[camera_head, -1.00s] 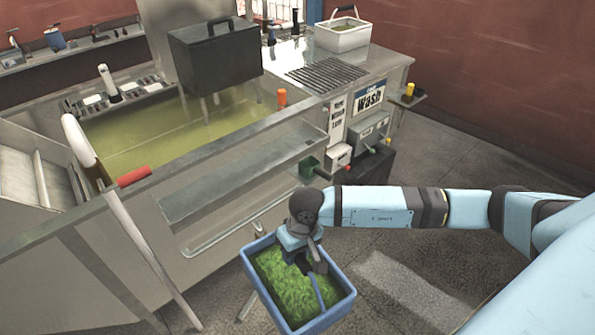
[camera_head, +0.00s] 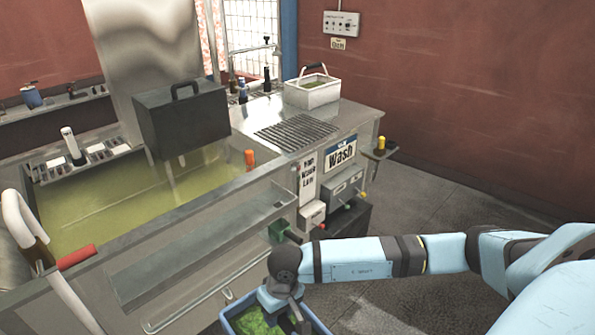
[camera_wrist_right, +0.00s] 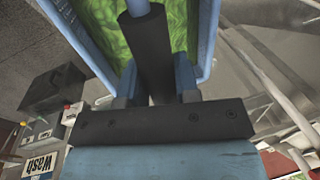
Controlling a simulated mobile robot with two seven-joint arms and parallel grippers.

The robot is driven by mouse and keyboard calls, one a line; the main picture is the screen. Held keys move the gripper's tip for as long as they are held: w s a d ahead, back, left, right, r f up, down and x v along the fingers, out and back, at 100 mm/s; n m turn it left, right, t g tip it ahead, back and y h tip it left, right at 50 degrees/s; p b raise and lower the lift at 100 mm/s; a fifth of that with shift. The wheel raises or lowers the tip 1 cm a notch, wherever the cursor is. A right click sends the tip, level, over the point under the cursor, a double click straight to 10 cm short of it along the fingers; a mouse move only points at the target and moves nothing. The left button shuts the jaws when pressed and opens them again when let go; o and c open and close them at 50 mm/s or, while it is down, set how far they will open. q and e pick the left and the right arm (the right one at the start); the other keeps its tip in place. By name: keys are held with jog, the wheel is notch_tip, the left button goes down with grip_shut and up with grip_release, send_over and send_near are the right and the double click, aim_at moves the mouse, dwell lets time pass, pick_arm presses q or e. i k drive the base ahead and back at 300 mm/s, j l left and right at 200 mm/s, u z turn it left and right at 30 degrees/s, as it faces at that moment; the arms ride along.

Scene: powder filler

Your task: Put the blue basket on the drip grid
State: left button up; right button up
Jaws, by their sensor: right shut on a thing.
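The blue basket (camera_head: 243,318) with green leafy contents is at the bottom edge of the head view, partly cut off. My right gripper (camera_head: 290,313) is above it and shut on its handle. The drip grid (camera_head: 295,132) is a set of dark parallel slats in the steel counter, up and behind the basket. Nothing lies on the slats. My left gripper is not in view.
A white basket (camera_head: 312,94) stands on the counter behind the grid. A dark box (camera_head: 182,120) hangs over the greenish tank (camera_head: 120,205) to the left. A steel shelf (camera_head: 200,250) and a green-handled valve (camera_head: 283,231) stick out at the front. Floor at right is clear.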

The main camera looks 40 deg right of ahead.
aim_at(301, 136)
jog(key=l+u, duration=0.1)
jog(key=l, duration=0.65)
jog(key=l+u, duration=0.15)
jog(key=l, duration=0.55)
jog(key=l+u, duration=0.1)
jog(key=l, duration=0.65)
jog(key=l+u, duration=0.1)
jog(key=l, duration=0.65)
jog(key=l+u, duration=0.1)
jog(key=l, duration=0.6)
jog(key=k+l+u, duration=0.15)
jog(key=l, duration=0.55)
jog(key=i, duration=0.25)
